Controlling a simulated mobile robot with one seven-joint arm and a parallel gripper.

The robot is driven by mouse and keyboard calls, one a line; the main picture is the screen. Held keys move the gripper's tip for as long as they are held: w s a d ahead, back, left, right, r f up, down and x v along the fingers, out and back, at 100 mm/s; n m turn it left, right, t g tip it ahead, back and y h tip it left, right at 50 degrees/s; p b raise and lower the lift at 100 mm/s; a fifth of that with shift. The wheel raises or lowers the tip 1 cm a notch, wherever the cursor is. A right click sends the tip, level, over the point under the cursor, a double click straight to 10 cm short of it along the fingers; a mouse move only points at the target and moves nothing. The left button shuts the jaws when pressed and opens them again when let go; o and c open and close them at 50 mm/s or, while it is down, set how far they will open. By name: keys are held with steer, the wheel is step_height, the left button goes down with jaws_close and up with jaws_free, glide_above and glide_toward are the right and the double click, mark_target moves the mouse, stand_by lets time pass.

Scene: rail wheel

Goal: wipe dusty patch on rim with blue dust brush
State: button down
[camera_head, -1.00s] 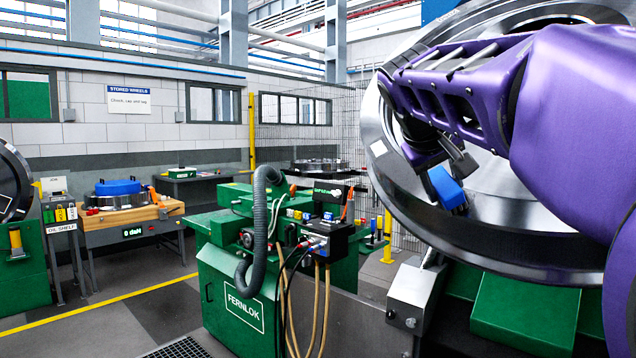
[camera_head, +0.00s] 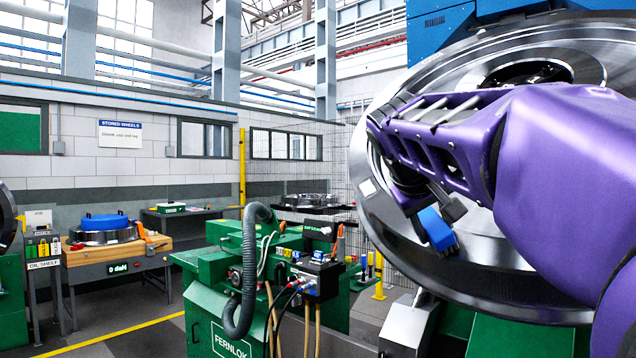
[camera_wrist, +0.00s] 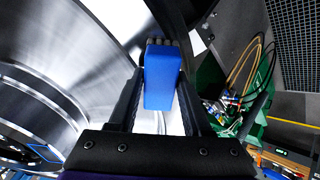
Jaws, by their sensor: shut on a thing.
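The large steel rail wheel (camera_head: 490,245) stands upright at the right in the head view, partly hidden by my purple arm. In the wrist view its shiny face (camera_wrist: 75,50) fills the left and upper middle. My gripper (camera_head: 432,207) is shut on the blue dust brush (camera_head: 436,230). In the wrist view the brush (camera_wrist: 160,78) sits between the two black fingers (camera_wrist: 160,95), its dark bristles pointing away from me toward the wheel's rim. I cannot tell whether the bristles touch the rim. A small pale patch (camera_head: 367,187) shows on the rim at the left in the head view.
A green machine (camera_head: 225,325) with a grey hose stands left of the wheel. A grey bracket (camera_head: 405,322) sits under the wheel's lower left edge. A wooden-topped bench (camera_head: 115,252) bears a blue-topped wheel further left.

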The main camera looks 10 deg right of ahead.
steer(key=w, duration=0.1)
steer(key=w+a+p, duration=0.1)
steer(key=w+a+r+p, duration=0.1)
steer(key=w, duration=0.1)
stand_by(0.4)
steer(key=shift+w+p+v, duration=0.1)
steer(key=shift+p+v, duration=0.45)
steer(key=shift+v, duration=0.9)
steer(key=shift+w+p+v, duration=0.15)
steer(key=shift+p+v, duration=0.35)
steer(key=shift+v, duration=1)
steer(key=shift+r, duration=0.2)
steer(key=shift+p+v, duration=0.6)
steer(key=shift+v, duration=1)
steer(key=shift+w+r, duration=0.1)
